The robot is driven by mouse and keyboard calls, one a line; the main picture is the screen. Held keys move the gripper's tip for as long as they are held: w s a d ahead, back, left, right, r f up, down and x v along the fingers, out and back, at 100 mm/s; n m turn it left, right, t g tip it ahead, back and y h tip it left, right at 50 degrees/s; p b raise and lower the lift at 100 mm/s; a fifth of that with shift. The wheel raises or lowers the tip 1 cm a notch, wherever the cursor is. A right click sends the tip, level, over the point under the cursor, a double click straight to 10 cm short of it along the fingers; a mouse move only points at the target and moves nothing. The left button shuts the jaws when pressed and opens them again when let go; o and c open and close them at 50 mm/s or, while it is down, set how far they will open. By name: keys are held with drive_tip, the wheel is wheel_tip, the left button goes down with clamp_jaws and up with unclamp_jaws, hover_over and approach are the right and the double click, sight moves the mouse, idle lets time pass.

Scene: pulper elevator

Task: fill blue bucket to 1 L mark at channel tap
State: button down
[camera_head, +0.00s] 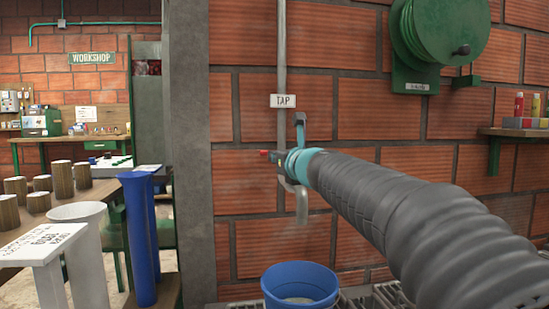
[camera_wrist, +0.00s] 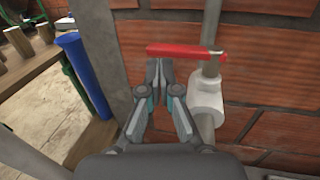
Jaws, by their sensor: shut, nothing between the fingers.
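The blue bucket (camera_head: 298,278) stands upright on the floor grating beneath the curved grey spout (camera_head: 301,205) of the channel tap. Its inside bottom looks pale; I cannot tell whether that is water, and the 1 L mark does not show. In the wrist view the tap's red lever (camera_wrist: 190,51) lies crosswise to the pipe, beside the pale valve body (camera_wrist: 207,98). My gripper (camera_wrist: 160,66) is shut and empty, its fingertips just by the lever's left part; contact is unclear. In the head view my arm hides part of the tap.
A brick wall (camera_head: 350,105) lies close behind the tap, with a concrete pillar (camera_head: 192,150) to its left. A green hose reel (camera_head: 440,35) hangs at upper right, above a shelf (camera_head: 515,131). A tall blue tube (camera_head: 138,240) and a wooden table stand left.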

drive_tip(key=s+d, duration=0.1)
drive_tip(key=s, duration=1)
drive_tip(key=s+a+f+n+g+p, duration=0.1)
drive_tip(key=s+f+n+g, duration=0.35)
drive_tip(key=f+n, duration=0.55)
drive_tip(key=s+a+f+n+g+p, duration=0.1)
drive_tip(key=s+f+n+g, duration=0.2)
drive_tip(key=s+f+n, duration=0.65)
drive_tip(key=s+d+f+n+g+h+p, duration=0.2)
drive_tip(key=s+d+f+n+h, duration=0.1)
drive_tip(key=s+d+n, duration=0.3)
drive_tip(key=s+d+f+n+g+h+p, duration=0.1)
drive_tip(key=s+d+f+n+h+p, duration=0.2)
drive_tip(key=s, duration=0.6)
wheel_tip(320, 180, down, 2)
drive_tip(key=d+n, duration=0.2)
drive_tip(key=n, duration=0.1)
drive_tip(key=shift+d+g, duration=0.35)
drive_tip(key=shift+n, duration=0.25)
